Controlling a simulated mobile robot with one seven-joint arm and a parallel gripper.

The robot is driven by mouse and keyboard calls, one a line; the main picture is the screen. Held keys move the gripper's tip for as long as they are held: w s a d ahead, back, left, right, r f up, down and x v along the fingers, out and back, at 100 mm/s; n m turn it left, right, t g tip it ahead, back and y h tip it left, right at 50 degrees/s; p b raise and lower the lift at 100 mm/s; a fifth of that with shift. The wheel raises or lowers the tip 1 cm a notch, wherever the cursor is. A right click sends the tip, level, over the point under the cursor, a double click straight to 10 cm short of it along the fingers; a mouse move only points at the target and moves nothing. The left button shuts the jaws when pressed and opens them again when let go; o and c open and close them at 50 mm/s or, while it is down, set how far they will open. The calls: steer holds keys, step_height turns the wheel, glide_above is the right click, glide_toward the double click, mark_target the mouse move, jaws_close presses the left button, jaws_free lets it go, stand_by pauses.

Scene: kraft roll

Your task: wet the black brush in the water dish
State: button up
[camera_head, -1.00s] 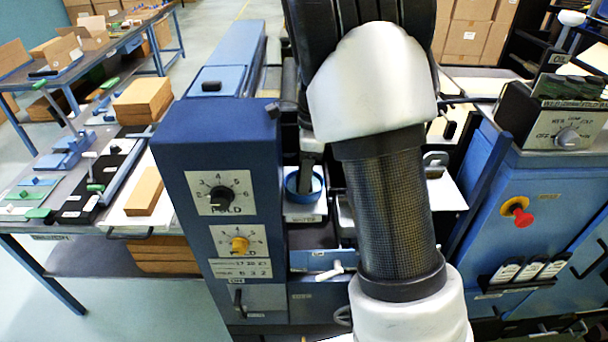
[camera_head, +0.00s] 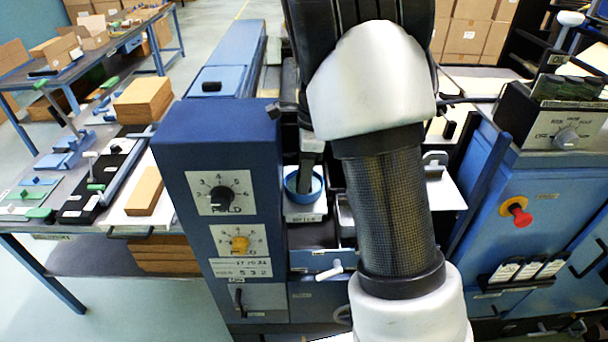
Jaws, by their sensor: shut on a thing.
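A dark upright piece at the end of my arm, my gripper (camera_head: 308,172), reaches down over the dish. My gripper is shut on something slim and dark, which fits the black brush. The brush itself cannot be made out clearly, and its tip is hidden. I cannot tell whether it touches the water. My arm covers much of the area right of the dish.
The dial cabinet (camera_head: 220,140) stands close on the left of the dish. A blue machine with a red knob (camera_head: 518,213) is further right. A bench (camera_head: 120,215) with brown blocks is at left.

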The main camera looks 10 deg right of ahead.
steer(key=shift+s, duration=0.1)
step_height(320, 180, up, 5)
steer(key=p, duration=0.4)
steer(key=shift+f+p, duration=0.1)
steer(key=shift+p, duration=0.2)
steer(key=shift+r+p, duration=0.4)
steer(key=shift+r, duration=0.65)
